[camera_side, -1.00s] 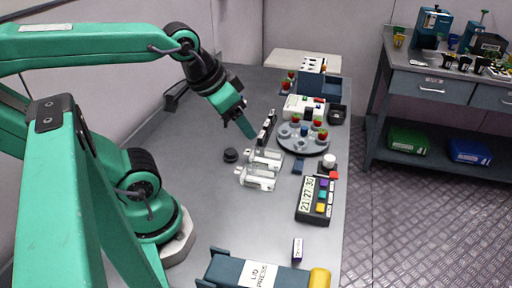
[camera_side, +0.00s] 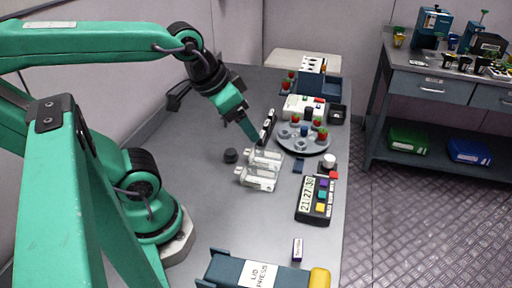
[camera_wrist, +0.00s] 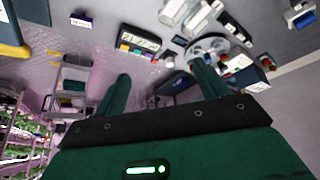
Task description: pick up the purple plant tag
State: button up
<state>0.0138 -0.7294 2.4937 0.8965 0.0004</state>
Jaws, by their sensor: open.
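The purple plant tag (camera_side: 297,249) is a small upright block with a white written face and purple edges. It stands on the bench near its front right, between the lid press and the timer. It also appears small at the top left of the wrist view (camera_wrist: 81,20). My gripper (camera_side: 253,135) is above the middle of the bench, near the clear bottles and well behind the tag. In the wrist view its two green fingers (camera_wrist: 160,85) are apart with nothing between them.
A blue lid press (camera_side: 235,270) stands at the front edge. A timer with coloured buttons (camera_side: 315,200) lies behind the tag. Clear bottles (camera_side: 257,178), a black knob (camera_side: 230,156) and a round berry rack (camera_side: 290,147) are near my gripper. The bench left of the tag is clear.

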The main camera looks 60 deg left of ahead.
jog(key=w+d+f+m+g, duration=0.3)
jog(key=w+d+f+m, duration=0.15)
jog(key=d+f, duration=0.4)
jog(key=m+g, duration=0.3)
send_over(301, 248)
jog(key=shift+n, duration=0.25)
jog(key=f, duration=0.7)
jog(key=shift+w+a+f, duration=0.2)
jog(key=shift+a, duration=0.05)
jog(key=shift+s+d+f, duration=0.1)
jog(key=shift+d+f, duration=0.25)
jog(key=shift+f, duration=1.35)
jog(key=shift+f, duration=0.1)
jog(key=shift+s+a+f, duration=0.1)
jog(key=shift+s+f, duration=0.05)
jog(key=shift+f, duration=2.3)
jog(key=shift+c, duration=0.4)
jog(key=c, duration=1)
